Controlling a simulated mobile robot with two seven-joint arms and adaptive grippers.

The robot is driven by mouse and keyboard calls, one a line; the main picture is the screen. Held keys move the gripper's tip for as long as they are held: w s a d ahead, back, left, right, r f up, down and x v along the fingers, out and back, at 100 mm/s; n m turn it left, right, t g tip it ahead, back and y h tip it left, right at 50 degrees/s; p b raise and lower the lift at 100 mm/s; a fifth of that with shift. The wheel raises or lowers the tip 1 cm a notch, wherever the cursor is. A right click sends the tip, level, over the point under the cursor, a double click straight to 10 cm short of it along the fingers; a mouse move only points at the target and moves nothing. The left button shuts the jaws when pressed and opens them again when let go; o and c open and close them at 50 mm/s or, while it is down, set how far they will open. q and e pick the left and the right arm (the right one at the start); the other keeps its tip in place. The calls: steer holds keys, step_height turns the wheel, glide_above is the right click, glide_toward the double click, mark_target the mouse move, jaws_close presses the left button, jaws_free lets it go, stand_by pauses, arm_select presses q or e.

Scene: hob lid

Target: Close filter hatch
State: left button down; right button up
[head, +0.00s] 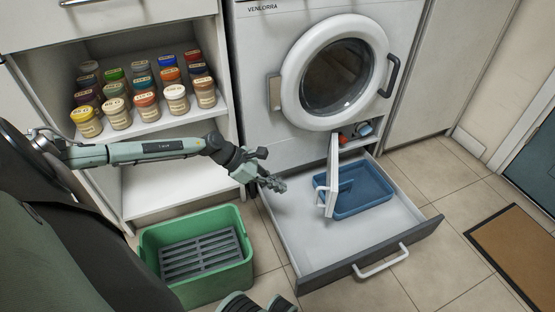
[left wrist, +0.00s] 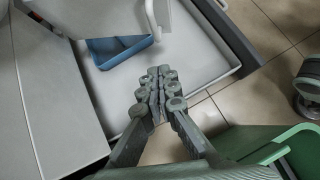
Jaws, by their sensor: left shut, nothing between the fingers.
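The filter hatch (head: 332,176) is a white flap with a white handle. It stands open, swung out edge-on below the washing machine's round door, over the pulled-out drawer. The filter opening (head: 358,131) shows dark with coloured parts inside. In the left wrist view the hatch (left wrist: 132,14) is at the top, partly cut off. My left gripper (head: 273,183) is shut and empty, to the left of the hatch and apart from it, above the drawer's left side. Its closed fingers (left wrist: 158,88) show in the left wrist view.
The washing machine (head: 260,60) stands behind a pulled-out drawer (head: 300,238) holding a blue tray (head: 365,192). A green crate (head: 150,240) with a grey grate is left of the drawer. Shelves with several jars are at left. Tiled floor is free at right, beside a brown mat (head: 515,250).

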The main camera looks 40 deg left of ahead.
arm_select(q)
steer(key=w+d+f+b, duration=0.1)
steer(key=w+d+f, duration=0.3)
steer(key=w+d, duration=0.1)
steer(key=shift+d+b, duration=0.3)
steer(key=shift+d, duration=0.3)
